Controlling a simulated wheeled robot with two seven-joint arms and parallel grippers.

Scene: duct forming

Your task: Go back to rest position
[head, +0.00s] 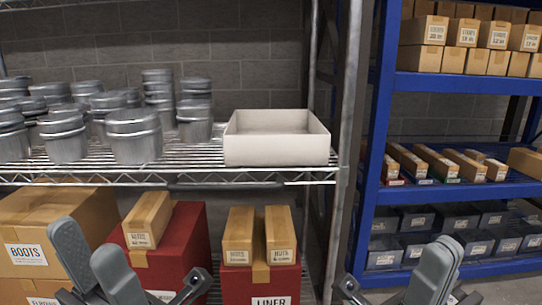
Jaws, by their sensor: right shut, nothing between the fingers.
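My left gripper (86,242) shows at the bottom left, in front of the cardboard boxes under the wire shelf. Its two grey fingers point up and stand apart, with no object seen between them. My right gripper (441,252) shows at the bottom right, in front of the blue rack. Its fingers are together and hold nothing. Both grippers are below the level of the wire shelf (270,177) and appear clear of the goods. The lower parts of both grippers are cut off by the picture's bottom edge.
A white open bin (277,148) sits on the wire shelf's right side, beside several grey metal duct pieces (135,137). Below are a boots box (40,235), red liner boxes (262,285) and narrow cartons (238,235). A metal post (345,150) and a blue rack (372,150) stand right.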

